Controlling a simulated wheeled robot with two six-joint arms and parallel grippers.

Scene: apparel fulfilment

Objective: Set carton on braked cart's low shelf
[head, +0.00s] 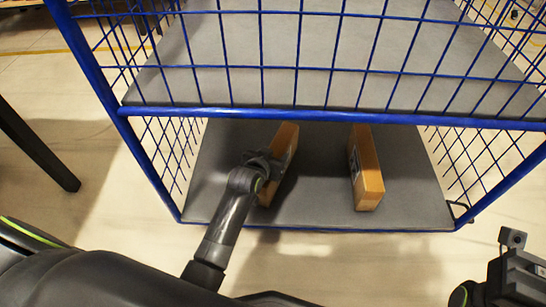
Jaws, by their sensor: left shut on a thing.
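The blue wire-sided cart (330,115) stands in front of me, with a grey low shelf (320,200) under a grey upper shelf. A narrow brown carton (285,150) stands on edge at the left middle of the low shelf. My left gripper (263,163) reaches into the lower bay and is shut on this carton from its left side. Whether the carton's underside touches the shelf is hard to tell. A second brown carton (366,175) stands on edge on the low shelf to the right, apart from the first. The fingers of my right gripper do not show. The cart's brake does not show clearly.
The upper shelf (330,50) and its blue front rail overhang the bay. Mesh sides (170,145) close it left and right. The low shelf is bare between the cartons and at the right. A dark leg (40,145) stands at far left.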

